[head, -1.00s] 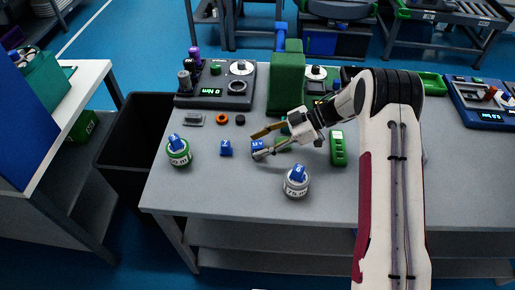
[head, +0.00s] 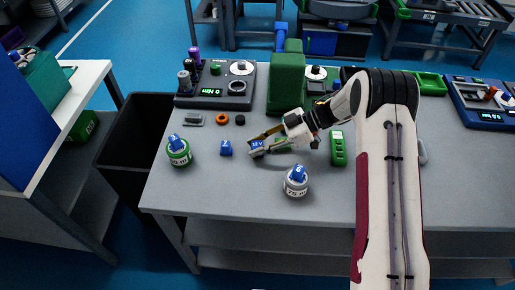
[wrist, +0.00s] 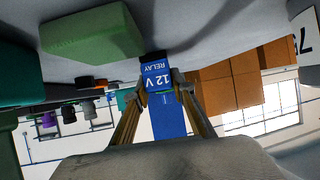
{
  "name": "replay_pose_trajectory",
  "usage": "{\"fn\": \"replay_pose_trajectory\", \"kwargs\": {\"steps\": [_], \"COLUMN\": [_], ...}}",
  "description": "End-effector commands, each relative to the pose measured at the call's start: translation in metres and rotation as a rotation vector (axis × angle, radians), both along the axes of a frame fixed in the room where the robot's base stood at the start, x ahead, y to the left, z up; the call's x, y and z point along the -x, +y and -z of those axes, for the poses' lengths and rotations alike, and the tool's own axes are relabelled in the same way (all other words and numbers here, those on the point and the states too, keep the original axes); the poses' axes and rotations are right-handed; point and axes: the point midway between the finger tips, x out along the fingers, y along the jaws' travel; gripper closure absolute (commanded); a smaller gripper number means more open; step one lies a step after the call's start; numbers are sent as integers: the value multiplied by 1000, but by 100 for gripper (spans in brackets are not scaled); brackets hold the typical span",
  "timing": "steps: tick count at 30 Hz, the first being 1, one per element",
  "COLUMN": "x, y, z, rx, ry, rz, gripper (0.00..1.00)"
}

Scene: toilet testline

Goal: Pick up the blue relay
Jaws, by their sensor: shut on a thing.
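A blue relay marked 12 V (head: 257,144) is between the fingertips of my gripper (head: 254,147), over the middle of the grey table. In the wrist view the same relay (wrist: 157,76), with the words "12 V RELAY", is pinched between the two finger pads of my gripper (wrist: 163,85). The gripper is shut on it. I cannot tell for sure whether the relay is clear of the tabletop. A second small blue block (head: 226,148) stands on the table just to the left, apart from the gripper.
A green-ringed jar with a blue top (head: 178,151) stands at the left. A white-ringed one (head: 296,182) stands in front. A green device (head: 338,149) lies to the right, and a tall green block (head: 287,77) stands behind. The table (head: 225,195) is bare at front left.

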Motion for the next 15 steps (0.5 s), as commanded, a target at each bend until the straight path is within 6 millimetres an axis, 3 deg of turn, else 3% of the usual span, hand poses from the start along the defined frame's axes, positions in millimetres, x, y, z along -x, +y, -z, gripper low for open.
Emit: {"fn": "replay_pose_trajectory", "kwargs": {"steps": [8, 15], "x": [0, -1], "y": [0, 0], "z": [-2, -17], "rx": [0, 0], "ry": [-1, -3], "rz": [0, -1], "gripper": [98, 98]}}
